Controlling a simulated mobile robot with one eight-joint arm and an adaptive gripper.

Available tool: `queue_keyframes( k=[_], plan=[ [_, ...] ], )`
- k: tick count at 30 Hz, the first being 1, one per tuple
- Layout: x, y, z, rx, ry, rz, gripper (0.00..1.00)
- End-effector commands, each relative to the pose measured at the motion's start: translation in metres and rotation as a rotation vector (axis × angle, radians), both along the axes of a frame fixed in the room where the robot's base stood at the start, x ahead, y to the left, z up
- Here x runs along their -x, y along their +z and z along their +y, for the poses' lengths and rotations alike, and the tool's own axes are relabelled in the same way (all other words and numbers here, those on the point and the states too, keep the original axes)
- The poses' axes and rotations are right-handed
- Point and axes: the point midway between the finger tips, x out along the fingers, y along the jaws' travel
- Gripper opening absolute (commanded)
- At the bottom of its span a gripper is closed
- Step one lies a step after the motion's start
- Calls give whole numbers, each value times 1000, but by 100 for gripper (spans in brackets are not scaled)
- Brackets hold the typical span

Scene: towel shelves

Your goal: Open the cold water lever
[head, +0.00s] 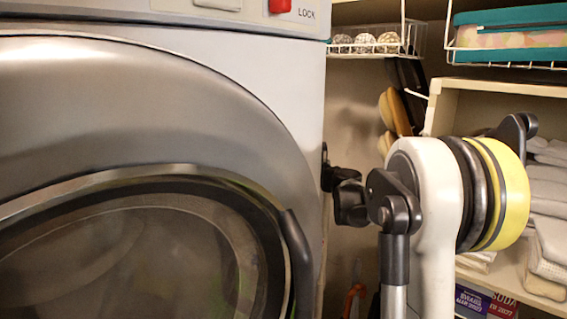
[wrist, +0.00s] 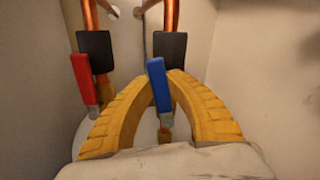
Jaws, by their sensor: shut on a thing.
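The cold water lever (wrist: 159,84) is a blue handle, roughly upright, in front of the right-hand copper pipe in the wrist view. My gripper (wrist: 161,77) shows there with two yellow ribbed fingers curving in from both sides. Their tips are closed on the blue lever. The lever's upper part shows above the fingertips and its lower metal end shows between the fingers. In the head view my arm reaches in beside the washer, and I cannot make out the lever or fingertips.
A red lever (wrist: 84,79) hangs by the left copper pipe (wrist: 91,16), close to the left finger. Pale walls stand on both sides. In the head view a washing machine (head: 150,95) fills the left, and shelves with towels (head: 547,190) stand at the right.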

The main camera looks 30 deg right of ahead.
Motion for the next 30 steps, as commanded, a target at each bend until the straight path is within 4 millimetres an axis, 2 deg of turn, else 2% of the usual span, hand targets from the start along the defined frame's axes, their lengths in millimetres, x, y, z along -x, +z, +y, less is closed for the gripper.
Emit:
queue_keyframes(
  k=[12, 29, 30],
  plan=[
    [-2, 2, -13, -201, 0, 20, 0],
    [-2, 2, -15, -233, -1, 23, 0],
    [-2, 2, -15, -233, -1, 23, 21]
  ],
)
